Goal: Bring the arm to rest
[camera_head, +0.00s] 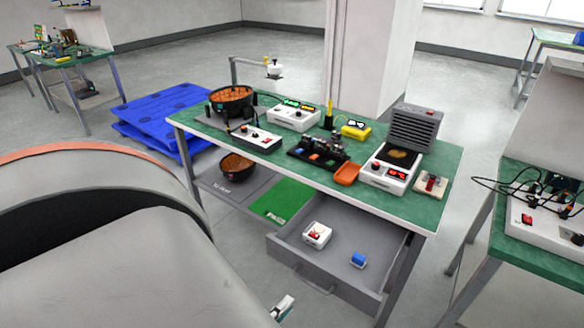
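A large grey link of my own arm (110,270) fills the lower left of the head view and covers the floor there. A small light-and-dark tip of my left gripper (283,308) shows at the bottom edge, in front of the open drawer and apart from it. The rest of this gripper is hidden or out of frame, so its opening does not show. I see nothing held at the visible tip. My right gripper is not in view.
A green-topped bench (420,205) carries instruments, an orange tray (346,174) and a dark bowl-shaped vessel (231,99). Its grey drawer (330,286) stands open, holding a white device (317,234) and a blue block (358,259). Another bench (540,263) stands right. Blue pallets (165,107) lie behind.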

